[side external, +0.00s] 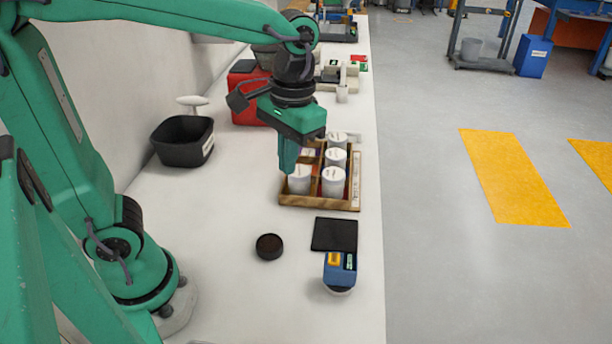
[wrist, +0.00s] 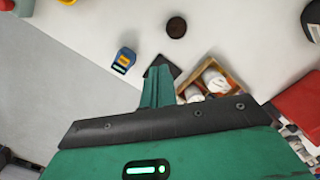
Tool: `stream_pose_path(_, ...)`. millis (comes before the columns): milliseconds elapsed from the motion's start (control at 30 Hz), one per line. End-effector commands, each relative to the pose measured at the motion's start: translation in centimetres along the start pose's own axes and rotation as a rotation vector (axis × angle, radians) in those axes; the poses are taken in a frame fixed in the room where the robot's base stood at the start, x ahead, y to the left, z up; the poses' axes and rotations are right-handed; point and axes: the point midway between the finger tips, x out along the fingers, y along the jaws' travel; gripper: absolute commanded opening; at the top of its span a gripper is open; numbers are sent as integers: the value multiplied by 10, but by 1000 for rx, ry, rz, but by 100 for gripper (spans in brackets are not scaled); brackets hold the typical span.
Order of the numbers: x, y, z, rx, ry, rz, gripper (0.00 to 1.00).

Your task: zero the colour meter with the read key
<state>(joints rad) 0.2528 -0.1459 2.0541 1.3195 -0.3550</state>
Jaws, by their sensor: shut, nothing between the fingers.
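The colour meter (side external: 341,274) is a small blue unit with a white rounded front end, near the table's right edge. A yellow patch and a small dark panel with green show on its top. I cannot tell which part is the read key. The meter also shows in the wrist view (wrist: 124,60), left of the fingers. My gripper (side external: 287,170) is shut and empty, pointing down over the left side of a wooden tray, well apart from the meter. In the wrist view its closed fingers (wrist: 158,75) partly cover a black square plate.
The wooden tray (side external: 318,204) holds several white lidded cups. The black square plate (side external: 335,234) lies just behind the meter. A black round disc (side external: 269,246) lies left of it. A black tub (side external: 183,141) and a red container (side external: 246,110) stand farther back. The table's front is clear.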

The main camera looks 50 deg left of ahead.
Motion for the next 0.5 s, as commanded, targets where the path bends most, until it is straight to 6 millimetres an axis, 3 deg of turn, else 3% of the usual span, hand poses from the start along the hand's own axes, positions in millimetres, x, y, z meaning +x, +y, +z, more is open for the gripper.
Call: stream_pose_path(500,20,54,-21,-50,-255,-156,0)
